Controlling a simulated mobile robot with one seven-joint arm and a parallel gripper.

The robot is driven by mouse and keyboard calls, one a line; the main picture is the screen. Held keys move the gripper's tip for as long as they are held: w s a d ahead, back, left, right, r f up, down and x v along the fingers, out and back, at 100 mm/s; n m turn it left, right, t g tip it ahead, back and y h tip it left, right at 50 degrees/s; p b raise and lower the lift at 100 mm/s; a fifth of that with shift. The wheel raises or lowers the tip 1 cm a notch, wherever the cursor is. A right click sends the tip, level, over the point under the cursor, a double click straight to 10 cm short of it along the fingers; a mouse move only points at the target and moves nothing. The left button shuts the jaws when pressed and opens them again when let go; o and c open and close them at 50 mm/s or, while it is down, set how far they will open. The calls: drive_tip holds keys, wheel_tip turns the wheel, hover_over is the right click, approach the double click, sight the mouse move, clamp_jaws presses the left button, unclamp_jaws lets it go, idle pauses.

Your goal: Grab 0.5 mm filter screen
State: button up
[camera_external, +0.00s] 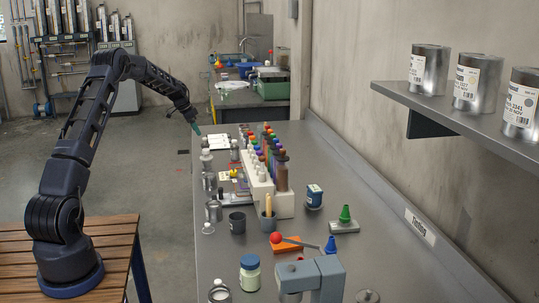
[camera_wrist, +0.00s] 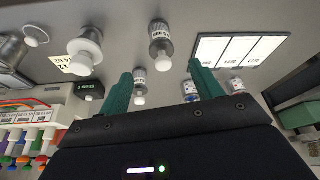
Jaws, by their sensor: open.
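A dark frame with three white panels (camera_wrist: 238,48) lies on the grey bench at the upper right of the wrist view. In the external view the white panels (camera_external: 218,142) lie near the bench's far left edge. Small print shows on them, too small to read, so I cannot tell whether one is the 0.5 mm filter screen. My gripper (camera_wrist: 160,68) has its two green fingers apart with nothing held between them. In the external view my gripper (camera_external: 195,129) is above the bench's left edge, close to the panels.
A small bottle (camera_wrist: 161,45) shows between and beyond the fingers; several others stand nearby. A black box (camera_wrist: 90,90) lies left of the gripper. A rack (camera_external: 258,170) of colored-capped bottles fills the bench middle. Metal cans (camera_external: 476,82) stand on the right wall shelf.

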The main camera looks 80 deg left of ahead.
sight(205, 144)
drive_tip(key=x, duration=0.5)
drive_tip(key=shift+a+f, duration=0.15)
drive_tip(key=shift+f, duration=0.1)
drive_tip(key=shift+w+x, duration=0.15)
drive_tip(key=shift+x, duration=1.25)
drive_tip(key=shift+w+x, duration=0.15)
drive_tip(key=shift+x, duration=1.2)
drive_tip(key=shift+r, duration=0.1)
drive_tip(key=shift+c, duration=0.5)
drive_tip(key=c, duration=1.1)
